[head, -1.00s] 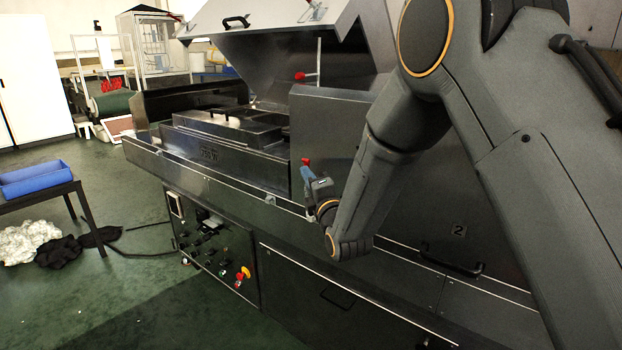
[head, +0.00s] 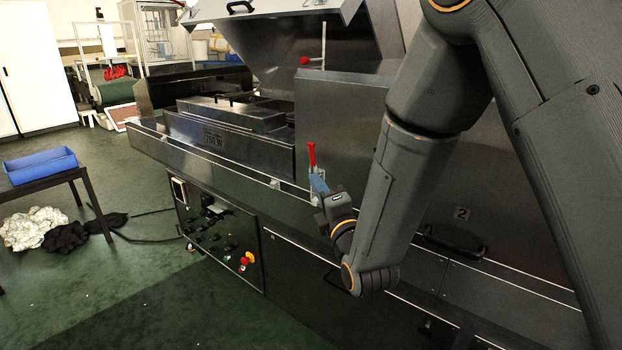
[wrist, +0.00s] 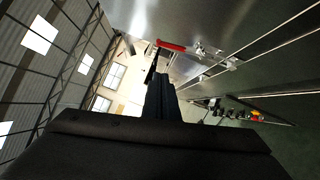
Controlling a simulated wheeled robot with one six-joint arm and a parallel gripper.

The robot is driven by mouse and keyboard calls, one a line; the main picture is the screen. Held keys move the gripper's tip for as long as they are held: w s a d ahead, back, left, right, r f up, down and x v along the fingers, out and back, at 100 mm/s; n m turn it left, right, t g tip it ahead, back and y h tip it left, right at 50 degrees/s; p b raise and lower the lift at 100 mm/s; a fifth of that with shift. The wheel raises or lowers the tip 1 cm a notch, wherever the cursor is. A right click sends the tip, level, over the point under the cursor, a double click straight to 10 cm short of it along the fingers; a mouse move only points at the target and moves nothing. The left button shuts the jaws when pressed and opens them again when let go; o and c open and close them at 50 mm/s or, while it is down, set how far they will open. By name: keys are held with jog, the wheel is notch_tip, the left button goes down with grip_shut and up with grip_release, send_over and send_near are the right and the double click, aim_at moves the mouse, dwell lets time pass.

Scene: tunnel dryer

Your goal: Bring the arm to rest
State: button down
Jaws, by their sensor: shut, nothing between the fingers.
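My arm reaches down from the upper right in the head view, in front of the tunnel dryer (head: 380,160). My gripper (head: 318,184) is small there, at the machine's front edge. A red clamp handle (head: 312,157) stands just above the gripper in that view. In the wrist view my gripper (wrist: 154,64) points away as one dark narrow shape, its fingers shut and empty. The red handle (wrist: 171,46) lies just right of its tip. Whether they touch cannot be told.
A control panel (head: 215,235) with knobs and a red-yellow button is on the machine's front. The hood (head: 280,25) is raised. Green floor lies clear in front.

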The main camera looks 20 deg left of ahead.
jog(key=d+f+m+g+h+p, duration=0.25)
jog(key=d+m+h, duration=0.35)
jog(key=d, duration=0.6)
jog(key=d+f+m+g+h+p, duration=0.1)
jog(key=d+f+m+g+h, duration=0.25)
jog(key=d+m, duration=0.6)
jog(key=s+d+m+g+h+p, duration=0.1)
jog(key=s+d+m+g, duration=0.3)
jog(key=s+d, duration=0.5)
jog(key=s+d+m+g+h+p, duration=0.1)
jog(key=s+d+m+g+h, duration=0.1)
jog(key=s+d+m+g, duration=0.3)
jog(key=s+d+m, duration=0.4)
jog(key=s+d, duration=0.1)
jog(key=s, duration=0.5)
jog(key=shift+r, duration=0.25)
